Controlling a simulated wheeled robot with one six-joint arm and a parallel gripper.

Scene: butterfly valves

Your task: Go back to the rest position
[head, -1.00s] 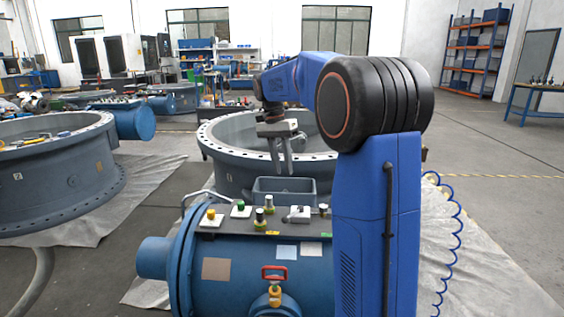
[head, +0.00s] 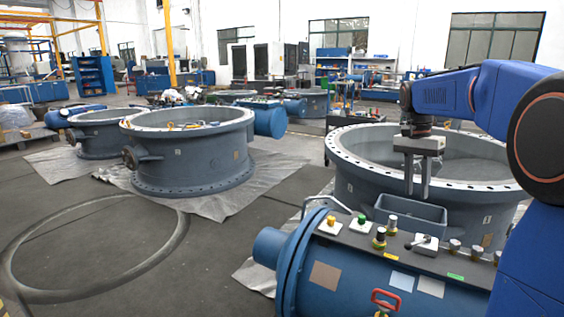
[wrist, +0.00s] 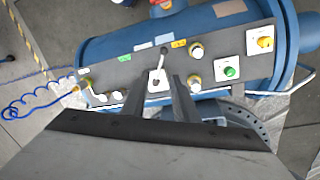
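Beyond the fingers there is a dark control panel (wrist: 118,77) with a lever switch (wrist: 158,72), a green button (wrist: 230,71) and a yellow button (wrist: 264,42). My gripper does not appear to touch the panel.
The blue cylinder (head: 350,285) with a red-handled valve (head: 385,299) stands in front. A large grey valve ring (head: 350,190) is close behind my gripper. Another valve ring (head: 190,165) stands on a sheet at left. The floor at front left is clear apart from a hose loop (head: 90,285).

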